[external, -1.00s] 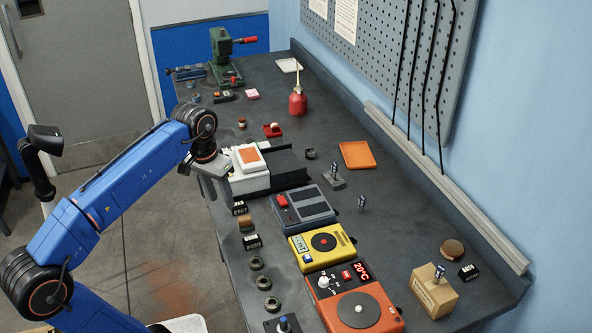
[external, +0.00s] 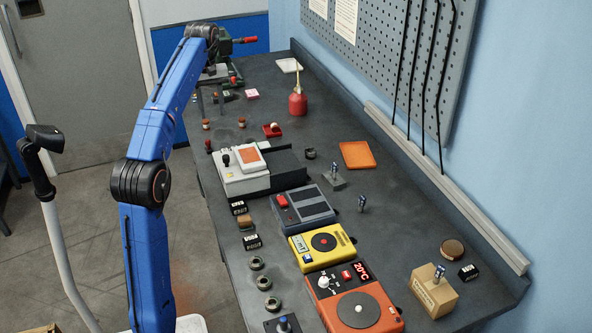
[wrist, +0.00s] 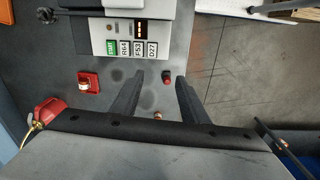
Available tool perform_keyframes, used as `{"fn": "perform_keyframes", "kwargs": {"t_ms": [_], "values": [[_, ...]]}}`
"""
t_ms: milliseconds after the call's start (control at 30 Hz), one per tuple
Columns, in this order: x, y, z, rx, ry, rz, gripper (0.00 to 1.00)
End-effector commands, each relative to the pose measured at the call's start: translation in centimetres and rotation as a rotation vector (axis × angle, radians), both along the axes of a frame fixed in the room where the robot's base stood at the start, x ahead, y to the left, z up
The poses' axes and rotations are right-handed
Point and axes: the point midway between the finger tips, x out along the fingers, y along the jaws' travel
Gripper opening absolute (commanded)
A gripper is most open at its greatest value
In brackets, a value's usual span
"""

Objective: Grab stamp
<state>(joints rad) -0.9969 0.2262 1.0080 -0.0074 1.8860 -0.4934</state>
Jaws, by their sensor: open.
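I cannot tell for sure which piece is the stamp; several small candidates are in view. A small red-topped piece (wrist: 167,77) shows between my fingertips in the wrist view, and it also shows at the bench's left edge (external: 209,146). Small brown-and-red knobs (external: 206,124) (external: 242,122) stand nearby; one (wrist: 157,116) is partly hidden by my gripper's body. A red tray (external: 272,135) with a pale round-topped piece on it also shows left of my fingers (wrist: 91,91). My gripper (wrist: 160,78) is open and empty, pointing down above the bench; it also shows in the external view (external: 210,108).
A white-and-grey device (external: 245,184) with a display stands close in front. A red oil can (external: 298,103) and an orange tray (external: 357,155) are farther right. A green press (external: 235,62) stands behind my gripper. The bench between the knobs is mostly clear.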

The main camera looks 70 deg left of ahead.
Motion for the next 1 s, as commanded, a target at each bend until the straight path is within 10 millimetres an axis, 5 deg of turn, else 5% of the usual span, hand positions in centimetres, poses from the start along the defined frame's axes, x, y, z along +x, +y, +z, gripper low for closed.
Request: {"fn": "perform_keyframes", "kwargs": {"t_ms": [100, 300, 533, 1000], "values": [[-0.9, 3.7, -0.5, -0.008, 0.008, 0.078, 0.41], [-1.8, 6.4, -0.9, -0.014, 0.015, 0.146, 0.41], [-2.0, 6.7, -2.6, -0.017, 0.018, 0.155, 0.41], [-2.0, 6.6, -10.4, -0.017, 0.018, 0.153, 0.41]]}}
